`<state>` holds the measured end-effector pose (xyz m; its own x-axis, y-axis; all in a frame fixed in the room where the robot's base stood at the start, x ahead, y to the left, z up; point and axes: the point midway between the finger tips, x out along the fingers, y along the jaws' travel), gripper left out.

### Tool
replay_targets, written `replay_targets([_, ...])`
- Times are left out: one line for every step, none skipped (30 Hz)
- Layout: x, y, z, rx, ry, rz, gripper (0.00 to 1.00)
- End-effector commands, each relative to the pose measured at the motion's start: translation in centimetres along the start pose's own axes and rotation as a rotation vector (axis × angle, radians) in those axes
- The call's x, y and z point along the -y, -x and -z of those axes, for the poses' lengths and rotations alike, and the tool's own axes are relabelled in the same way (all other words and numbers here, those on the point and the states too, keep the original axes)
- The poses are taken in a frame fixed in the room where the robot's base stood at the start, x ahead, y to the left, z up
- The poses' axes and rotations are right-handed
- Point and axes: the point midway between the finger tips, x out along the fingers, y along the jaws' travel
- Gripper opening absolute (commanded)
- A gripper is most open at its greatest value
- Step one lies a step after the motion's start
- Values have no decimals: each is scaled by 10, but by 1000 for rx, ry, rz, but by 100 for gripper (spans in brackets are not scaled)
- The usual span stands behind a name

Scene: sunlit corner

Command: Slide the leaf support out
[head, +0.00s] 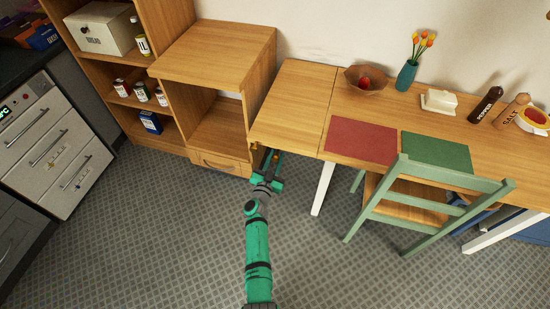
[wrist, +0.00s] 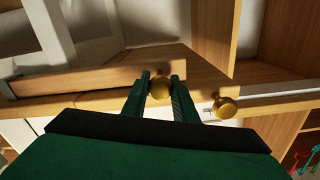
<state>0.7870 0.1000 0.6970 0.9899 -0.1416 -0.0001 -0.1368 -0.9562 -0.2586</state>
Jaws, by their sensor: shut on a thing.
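The table's leaf (head: 293,100) is the wooden panel at the table's left end, level with the top and marked off by a seam. My gripper (head: 264,160) is low at the leaf's front left corner. In the wrist view its two fingers (wrist: 160,90) are shut on a round brass knob (wrist: 160,84), one finger on each side. Wooden rails (wrist: 85,83) run behind the knob. The leaf support itself is mostly hidden under the leaf, and I cannot tell how far out it is. A second brass knob (wrist: 226,107) is just right of my fingers, apart from them.
A wooden cabinet (head: 215,55) with a low drawer (head: 222,163) stands close left of the leaf. A green chair (head: 410,205) is at the table front, right of a white table leg (head: 323,188). The floor (head: 160,230) in front is clear.

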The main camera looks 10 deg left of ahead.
Motion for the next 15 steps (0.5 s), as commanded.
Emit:
replay_targets([0, 0, 0, 1, 0, 1, 0])
replay_targets([0, 0, 0, 1, 0, 1, 0])
replay_targets([0, 0, 0, 1, 0, 2, 0])
replay_targets([0, 0, 0, 1, 0, 2, 28])
replay_targets([0, 0, 0, 1, -1, 2, 33])
replay_targets([0, 0, 0, 1, 0, 2, 33])
replay_targets([0, 0, 0, 1, 0, 2, 33])
replay_targets([1, 0, 0, 1, 0, 2, 33])
replay_targets([1, 0, 0, 1, 0, 2, 33])
replay_targets([1, 0, 0, 1, 0, 2, 33])
replay_targets([1, 0, 0, 1, 0, 2, 33])
replay_targets([1, 0, 0, 1, 0, 2, 33])
replay_targets([1, 0, 0, 1, 0, 2, 33])
replay_targets([1, 1, 0, 1, 0, 2, 33])
replay_targets([1, 2, -1, 1, 0, 3, 33])
